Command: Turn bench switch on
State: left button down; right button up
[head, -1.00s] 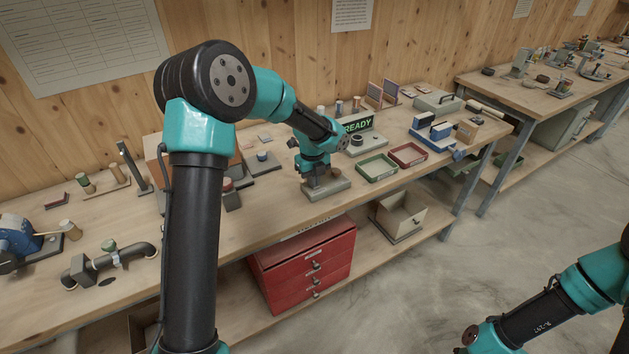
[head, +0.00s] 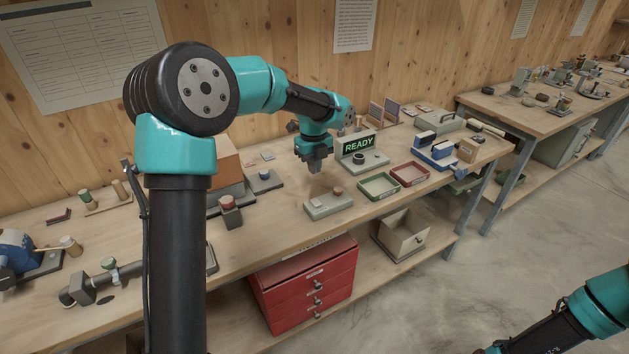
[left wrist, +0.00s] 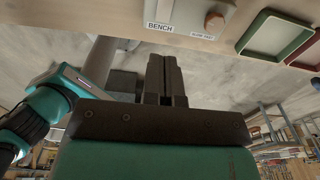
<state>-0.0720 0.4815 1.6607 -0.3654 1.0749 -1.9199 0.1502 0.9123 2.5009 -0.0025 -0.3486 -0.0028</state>
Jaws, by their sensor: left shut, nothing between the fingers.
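The bench switch (head: 328,204) is a low grey box near the front edge of the bench, with a reddish-brown knob (head: 337,191) on top.
A display (head: 358,149) reading "READY" in green stands right of my left gripper. A green tray (head: 380,187) and a red tray (head: 410,174) lie to the right of the switch. A red drawer cabinet (head: 305,283) is below. A red-topped block (head: 230,210) stands left.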

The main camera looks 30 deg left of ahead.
aim_at(322, 204)
pick_arm(q)
notch_tip(322, 204, up, 2)
jog(key=shift+r, duration=0.1)
dwell(0.4)
jog(key=shift+w+d+r+g+h, duration=0.15)
jog(key=shift+w+g+h, duration=0.1)
jog(key=shift+w, duration=0.15)
jog(key=shift+w+d+f+g+h, duration=0.1)
jog(key=shift+w+d+g+h, duration=0.05)
jog(key=shift+w+h, duration=0.15)
jog(key=f, duration=0.4)
jog(key=d+f, duration=0.1)
jog(key=f, duration=0.4)
jog(key=s+f, duration=0.1)
jog(key=f, duration=0.4)
jog(key=shift+d, duration=0.25)
jog(key=shift+d, duration=0.15)
